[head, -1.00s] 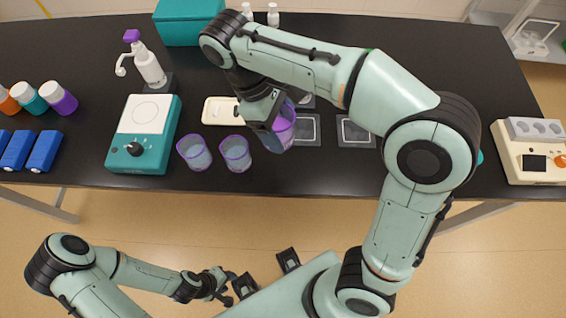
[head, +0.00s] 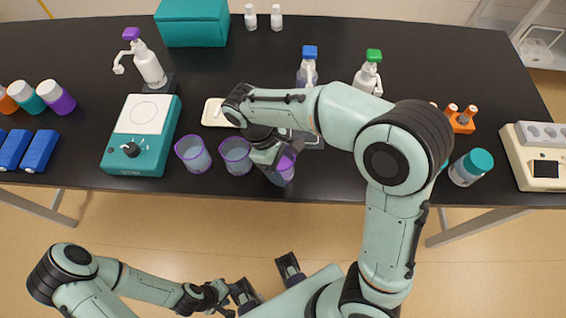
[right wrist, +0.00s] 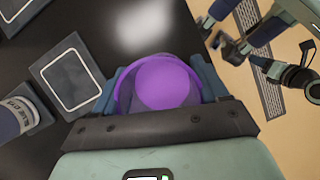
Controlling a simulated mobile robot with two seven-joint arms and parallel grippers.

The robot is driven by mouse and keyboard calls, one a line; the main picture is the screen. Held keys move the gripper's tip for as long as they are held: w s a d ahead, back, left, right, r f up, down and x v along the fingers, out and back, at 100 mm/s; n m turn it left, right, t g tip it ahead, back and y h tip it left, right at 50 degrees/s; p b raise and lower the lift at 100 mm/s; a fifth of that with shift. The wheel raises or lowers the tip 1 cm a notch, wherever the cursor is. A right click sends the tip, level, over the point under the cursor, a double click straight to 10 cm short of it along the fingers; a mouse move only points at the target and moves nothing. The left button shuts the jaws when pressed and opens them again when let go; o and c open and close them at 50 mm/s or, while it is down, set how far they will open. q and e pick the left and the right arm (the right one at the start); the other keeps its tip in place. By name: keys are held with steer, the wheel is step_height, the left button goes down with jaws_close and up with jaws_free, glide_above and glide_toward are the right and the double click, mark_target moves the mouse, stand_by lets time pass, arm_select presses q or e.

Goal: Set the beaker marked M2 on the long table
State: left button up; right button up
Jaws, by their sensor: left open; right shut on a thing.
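A clear beaker with a purple rim (head: 284,174) is held in my right gripper (head: 270,160), near the front edge of the long black table (head: 330,184). In the right wrist view the beaker (right wrist: 166,84) sits between the fingers, its purple inside facing the camera. I cannot tell whether its base touches the table. No M2 mark is readable. Two similar purple-rimmed beakers, one further left (head: 193,154) and one nearer (head: 236,155), stand on the table left of the gripper. My left gripper (head: 228,292) is open and empty, below the table's front edge.
A teal stirrer plate (head: 142,136) stands left of the beakers. A cream tray (head: 213,112) lies behind them. Wash bottles (head: 307,70) stand behind my right arm. A teal-capped jar (head: 470,168) and a cream device (head: 535,155) are at right. The table front between gripper and jar looks clear.

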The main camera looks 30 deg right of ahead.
steer(key=shift+f, duration=0.1)
steer(key=o, duration=1.1)
arm_select(q)
steer(key=r+p, duration=0.1)
steer(key=w+r+p, duration=0.1)
steer(key=shift+r, duration=0.4)
arm_select(e)
steer(key=v, duration=1.2)
